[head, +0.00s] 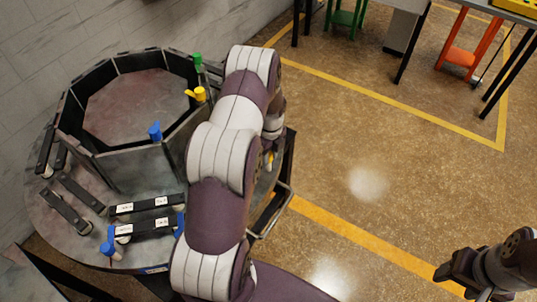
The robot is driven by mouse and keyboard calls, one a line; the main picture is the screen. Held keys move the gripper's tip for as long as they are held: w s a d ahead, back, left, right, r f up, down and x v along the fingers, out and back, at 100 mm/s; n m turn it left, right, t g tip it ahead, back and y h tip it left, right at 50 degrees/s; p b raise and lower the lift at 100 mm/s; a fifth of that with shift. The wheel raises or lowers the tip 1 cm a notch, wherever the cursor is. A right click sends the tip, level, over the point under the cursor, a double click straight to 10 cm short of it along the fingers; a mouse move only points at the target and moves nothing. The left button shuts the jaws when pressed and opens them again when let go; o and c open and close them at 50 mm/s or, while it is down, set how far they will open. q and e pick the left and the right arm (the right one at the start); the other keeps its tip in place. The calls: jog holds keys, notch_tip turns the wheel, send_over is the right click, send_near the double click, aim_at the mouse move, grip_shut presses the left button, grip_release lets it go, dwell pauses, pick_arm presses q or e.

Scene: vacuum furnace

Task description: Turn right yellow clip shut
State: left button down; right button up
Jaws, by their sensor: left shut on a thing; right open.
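A yellow clip (196,94) stands on the right rim of the dark polygonal furnace ring. Another small yellow part (270,157), likely the right yellow clip, shows at the right side of the round plate, mostly hidden by my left arm. My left gripper (269,154) is at this part, with its wrist bent down beyond the arm; its fingers are small and largely covered, and it appears shut on the clip. The clip's angle cannot be told. My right gripper (455,277) is open and empty over the floor at the lower right.
A green clip (197,61) and a blue clip (155,131) are on the ring (140,165). Dark labelled bars (146,206) and a blue clip (108,246) lie on the round plate (50,222). Tables and stools (462,55) stand at the back right. The floor between is clear.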

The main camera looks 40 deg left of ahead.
dwell(0.4)
pick_arm(q)
jog(key=c, duration=0.8)
grip_release()
jog(key=shift+r, duration=0.1)
jog(key=shift+w+r, duration=0.1)
jog(key=shift+r, duration=0.2)
jog(key=r, duration=0.4)
jog(key=r+b, duration=0.1)
jog(key=r, duration=0.3)
jog(key=r+b, duration=0.1)
jog(key=r, duration=0.3)
jog(key=shift+w+d, duration=0.1)
jog(key=shift+w, duration=0.15)
